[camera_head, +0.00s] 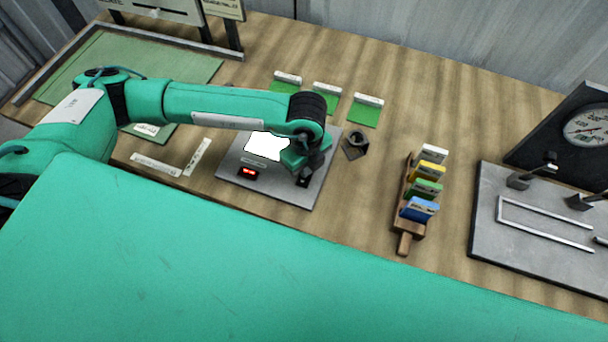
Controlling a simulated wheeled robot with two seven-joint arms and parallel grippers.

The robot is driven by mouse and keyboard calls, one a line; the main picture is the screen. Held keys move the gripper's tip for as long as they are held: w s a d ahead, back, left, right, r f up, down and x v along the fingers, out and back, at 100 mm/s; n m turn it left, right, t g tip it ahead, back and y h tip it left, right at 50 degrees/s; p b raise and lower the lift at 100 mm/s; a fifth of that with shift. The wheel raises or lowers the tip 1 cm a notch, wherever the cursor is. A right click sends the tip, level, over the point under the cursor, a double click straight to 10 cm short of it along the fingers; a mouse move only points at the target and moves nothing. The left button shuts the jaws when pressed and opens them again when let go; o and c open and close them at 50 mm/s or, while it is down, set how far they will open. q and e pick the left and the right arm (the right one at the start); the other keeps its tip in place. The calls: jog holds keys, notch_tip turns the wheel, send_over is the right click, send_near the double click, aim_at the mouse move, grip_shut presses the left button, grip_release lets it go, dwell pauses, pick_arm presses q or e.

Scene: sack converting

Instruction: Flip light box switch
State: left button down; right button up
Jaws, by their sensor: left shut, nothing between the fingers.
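The light box is a grey plate (237,164) on the wooden table with a bright white lit panel (266,146). A small black rocker switch with a red glow (248,173) sits on the plate's front part. My left arm comes in from the left and reaches over the plate. My left gripper (303,180) points down at the plate's right front part, to the right of the red-lit switch and apart from it. It is shut and empty. Its wrist hides the panel's right side. My right gripper is out of view.
A wooden rack (405,228) with several coloured blocks stands to the right. A dark ring-shaped part (356,146) is just right of the plate. Green pads (365,114) with white blocks lie behind. A grey gauge fixture (491,222) is far right.

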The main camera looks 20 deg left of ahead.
pick_arm(q)
jog(key=shift+r+p, duration=1.75)
jog(key=shift+r, duration=1.7)
jog(key=shift+f, duration=0.1)
